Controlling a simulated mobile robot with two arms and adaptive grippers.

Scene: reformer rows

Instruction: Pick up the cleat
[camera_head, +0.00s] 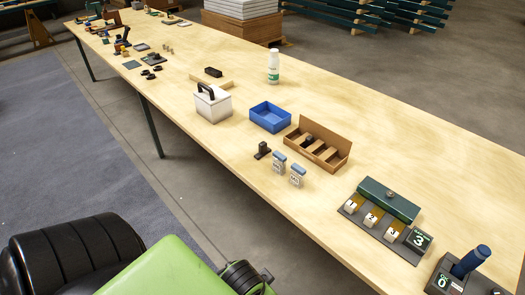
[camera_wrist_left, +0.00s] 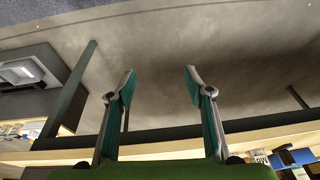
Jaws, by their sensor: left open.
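No part is clearly marked as the cleat. A small dark piece with a flat base and an upright block (camera_head: 262,150) stands on the table near its front edge, left of two small grey-and-white boxes; it may be the cleat, but I cannot tell for sure. My left gripper (camera_wrist_left: 160,82) is open in the left wrist view, with nothing between its fingers. It is over the floor, apart from the table edge (camera_wrist_left: 270,133). My green and black arm shows low in the head view, but its fingers do not. My right gripper is in neither view.
The long wooden table (camera_head: 330,105) holds a blue bin (camera_head: 270,117), a cardboard divided box (camera_head: 318,146), a white box with a black handle (camera_head: 212,103), a white bottle (camera_head: 273,67) and a numbered rack (camera_head: 386,217). The table's right back is clear.

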